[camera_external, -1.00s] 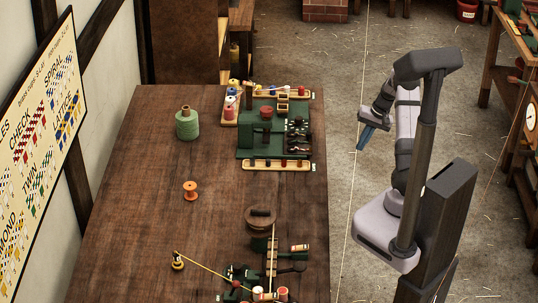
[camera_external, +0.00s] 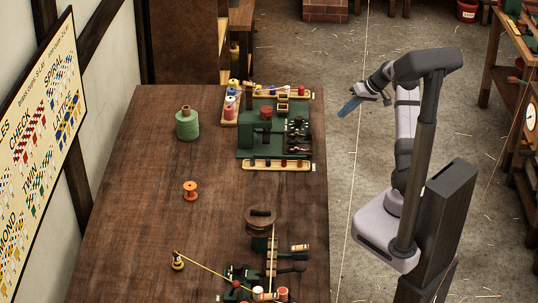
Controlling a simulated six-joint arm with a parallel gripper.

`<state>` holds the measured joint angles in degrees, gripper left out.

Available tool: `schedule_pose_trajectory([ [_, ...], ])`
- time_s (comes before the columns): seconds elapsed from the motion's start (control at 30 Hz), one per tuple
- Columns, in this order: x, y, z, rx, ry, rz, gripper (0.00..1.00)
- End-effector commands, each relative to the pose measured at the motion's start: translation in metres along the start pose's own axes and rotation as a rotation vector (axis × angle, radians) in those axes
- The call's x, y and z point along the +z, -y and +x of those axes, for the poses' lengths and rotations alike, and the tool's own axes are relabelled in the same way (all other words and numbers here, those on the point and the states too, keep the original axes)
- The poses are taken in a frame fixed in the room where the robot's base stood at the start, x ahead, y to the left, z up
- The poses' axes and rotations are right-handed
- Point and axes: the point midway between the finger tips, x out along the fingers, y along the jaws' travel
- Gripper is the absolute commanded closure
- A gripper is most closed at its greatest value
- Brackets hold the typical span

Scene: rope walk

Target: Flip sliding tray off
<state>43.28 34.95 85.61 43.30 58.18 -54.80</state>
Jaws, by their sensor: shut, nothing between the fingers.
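My gripper (camera_external: 349,106) has blue fingers that are shut and empty. It hangs in the air right of the table's edge, beside the green machine (camera_external: 246,143) and apart from it. The machine carries dark levers and small blocks. A pale wooden tray (camera_external: 248,164) with several dark and red pegs lies along its near side. Another pale tray with spools (camera_external: 229,117) runs along its left and far sides. I cannot tell which part is the sliding tray or how it is set.
A green spool (camera_external: 187,127) and an orange spool (camera_external: 190,190) stand on the table (camera_external: 145,190). A second mechanism (camera_external: 240,274) with a brown round piece (camera_external: 260,213) and a yellow cord sits near the front. The table's left half is mostly clear.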

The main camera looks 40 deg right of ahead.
Motion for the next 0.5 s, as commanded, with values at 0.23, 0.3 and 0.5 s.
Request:
schedule_pose_trajectory([
  [0.23,0.0,0.001,0.008,-0.001,0.001,0.002,1.0],
  [0.3,0.0,0.001,0.014,-0.002,0.002,0.003,1.0],
  [0.5,0.0,0.002,0.043,-0.003,0.005,0.003,1.0],
])
